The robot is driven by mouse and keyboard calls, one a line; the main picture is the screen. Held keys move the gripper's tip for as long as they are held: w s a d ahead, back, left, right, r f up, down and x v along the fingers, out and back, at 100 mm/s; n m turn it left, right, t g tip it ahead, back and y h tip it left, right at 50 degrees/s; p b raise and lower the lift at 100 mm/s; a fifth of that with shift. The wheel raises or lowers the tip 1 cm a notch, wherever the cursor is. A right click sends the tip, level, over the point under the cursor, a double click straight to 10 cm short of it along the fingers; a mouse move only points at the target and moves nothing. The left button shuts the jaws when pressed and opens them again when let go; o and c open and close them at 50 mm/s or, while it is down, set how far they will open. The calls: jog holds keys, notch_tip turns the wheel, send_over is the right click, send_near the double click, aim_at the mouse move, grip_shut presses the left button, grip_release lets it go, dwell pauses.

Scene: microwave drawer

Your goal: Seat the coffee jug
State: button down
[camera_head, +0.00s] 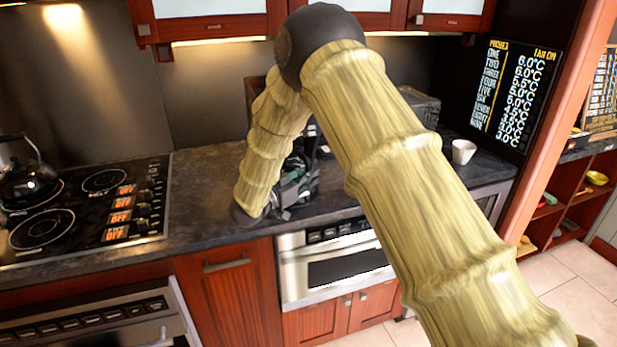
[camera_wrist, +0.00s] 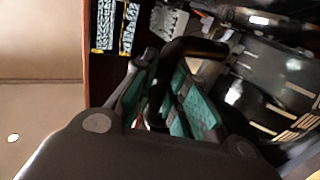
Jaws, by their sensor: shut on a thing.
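My gripper (camera_head: 297,183) is low over the counter in the head view, in front of a dark appliance that my arm largely hides. In the wrist view, my gripper (camera_wrist: 163,95), with teal pads, is shut on the black curved handle (camera_wrist: 195,46) of the coffee jug. The jug's dark, shiny body (camera_wrist: 255,85) seems to lie to the right of the handle, partly cut off by the frame. In the head view the jug cannot be made out clearly behind the gripper. I cannot tell whether its base touches anything.
The counter (camera_head: 215,165) has a stove (camera_head: 95,205) with a black kettle (camera_head: 25,175) at left. A white cup (camera_head: 463,151) stands right of my arm, near a dark box (camera_head: 420,104). A steel microwave drawer (camera_head: 335,265) is below the counter; red cupboards (camera_head: 225,22) hang above.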

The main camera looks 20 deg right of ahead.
jog(key=c, duration=1.3)
grip_release()
jog(key=shift+c, duration=0.2)
jog(key=shift+a+f, duration=0.1)
